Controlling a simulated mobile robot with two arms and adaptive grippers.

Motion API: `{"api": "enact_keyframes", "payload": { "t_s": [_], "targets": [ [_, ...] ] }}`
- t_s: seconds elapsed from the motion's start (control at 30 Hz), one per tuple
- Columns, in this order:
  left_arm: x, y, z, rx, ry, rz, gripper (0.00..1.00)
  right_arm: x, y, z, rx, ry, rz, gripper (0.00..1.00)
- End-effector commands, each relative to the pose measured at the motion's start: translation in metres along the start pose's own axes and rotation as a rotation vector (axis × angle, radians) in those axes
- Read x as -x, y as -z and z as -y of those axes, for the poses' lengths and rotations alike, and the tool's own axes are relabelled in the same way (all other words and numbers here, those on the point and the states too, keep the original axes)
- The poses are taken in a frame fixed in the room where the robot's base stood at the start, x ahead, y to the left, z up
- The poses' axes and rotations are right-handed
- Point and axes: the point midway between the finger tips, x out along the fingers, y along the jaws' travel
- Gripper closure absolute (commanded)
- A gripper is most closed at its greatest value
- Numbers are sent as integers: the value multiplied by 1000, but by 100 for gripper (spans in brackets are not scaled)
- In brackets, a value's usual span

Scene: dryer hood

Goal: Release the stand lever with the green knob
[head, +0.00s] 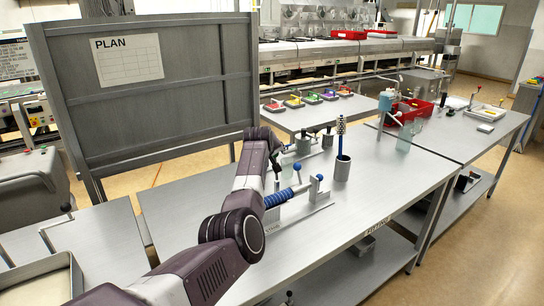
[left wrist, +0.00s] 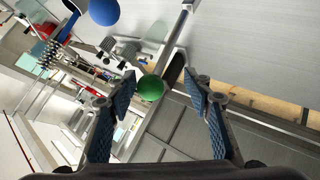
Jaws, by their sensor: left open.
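The green knob (left wrist: 150,88) shows in the left wrist view as a round ball between the spread fingers of my left gripper (left wrist: 159,78). The fingers are open, with a gap on both sides of the ball; I cannot tell how far beyond the fingertips it lies. In the head view my left gripper (head: 276,168) is over the bench beside the stand (head: 305,212), which has a blue spring (head: 278,199). The green knob is hidden there behind my arm and gripper. A blue ball (left wrist: 103,12) shows at the top of the left wrist view. My right gripper is not in view.
A grey cup holding a blue-handled brush (head: 342,168) stands right of the stand on the metal bench (head: 385,195). A grey board with a PLAN sheet (head: 128,60) rises behind my arm. Red bins (head: 408,112) stand farther right. The bench front is mostly clear.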

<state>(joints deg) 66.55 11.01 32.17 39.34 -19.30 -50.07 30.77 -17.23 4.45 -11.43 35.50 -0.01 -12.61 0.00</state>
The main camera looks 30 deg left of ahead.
Motion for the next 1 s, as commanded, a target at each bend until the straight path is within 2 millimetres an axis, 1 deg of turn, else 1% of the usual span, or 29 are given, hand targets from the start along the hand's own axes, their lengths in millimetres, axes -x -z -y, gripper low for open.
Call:
{"api": "enact_keyframes", "payload": {
  "t_s": [0.17, 0.37, 0.57, 1.0],
  "targets": [
    [3, 1, -2, 0, -2, -2, 53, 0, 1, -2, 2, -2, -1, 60],
    [17, 2, -2, 1, -3, -5, 53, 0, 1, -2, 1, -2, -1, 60],
    [41, 2, -1, 1, -3, -6, 53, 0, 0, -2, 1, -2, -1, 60],
    [103, 1, 1, 2, 0, -2, 53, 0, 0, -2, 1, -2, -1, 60]
  ]
}}
